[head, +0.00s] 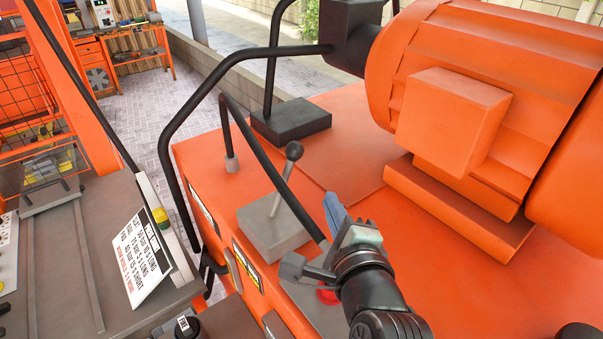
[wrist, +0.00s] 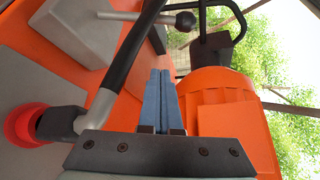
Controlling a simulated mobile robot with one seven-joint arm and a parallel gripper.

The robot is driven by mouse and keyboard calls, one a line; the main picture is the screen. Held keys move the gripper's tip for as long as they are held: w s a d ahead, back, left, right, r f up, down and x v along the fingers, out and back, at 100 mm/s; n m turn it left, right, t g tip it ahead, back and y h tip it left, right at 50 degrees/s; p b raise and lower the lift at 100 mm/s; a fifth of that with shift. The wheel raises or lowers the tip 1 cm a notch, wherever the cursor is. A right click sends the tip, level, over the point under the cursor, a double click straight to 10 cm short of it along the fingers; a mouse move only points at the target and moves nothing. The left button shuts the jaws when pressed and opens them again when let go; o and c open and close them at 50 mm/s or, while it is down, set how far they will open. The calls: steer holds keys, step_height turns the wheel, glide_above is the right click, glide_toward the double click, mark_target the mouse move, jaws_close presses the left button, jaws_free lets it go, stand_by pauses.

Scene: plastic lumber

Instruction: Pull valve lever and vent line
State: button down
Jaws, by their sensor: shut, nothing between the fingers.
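A grey lever with a dark ball knob (head: 294,151) stands tilted on a grey block (head: 270,232) on the orange machine. In the wrist view its knob (wrist: 185,21) shows beyond my fingers, at the top. A thin black pipe (head: 260,150) arches over the machine top and comes down beside my gripper (head: 334,212). In the wrist view the pipe (wrist: 132,45) runs just left of my blue fingers, ending in a grey fitting (wrist: 96,113). My gripper is shut and empty, right of the lever and apart from it. I cannot tell whether it touches the pipe.
A large orange motor housing (head: 480,90) stands to the right. A red button (head: 328,296) is partly hidden by my arm; it also shows in the wrist view (wrist: 20,124). A black bent handrail (head: 190,110) runs at left. A grey bench with a sign (head: 142,255) lies further left.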

mark_target(284, 182)
steer(key=p+x, duration=0.3)
steer(key=x, duration=0.7)
steer(key=a+p, duration=0.1)
steer(key=s+a+r+p, duration=0.1)
steer(key=a+p, duration=0.1)
steer(key=shift+s+a+r, duration=0.15)
steer(key=shift+s+r, duration=0.2)
steer(key=shift+s+a+r+b, duration=0.1)
steer(key=shift+a+b, duration=0.1)
steer(key=shift+b, duration=0.15)
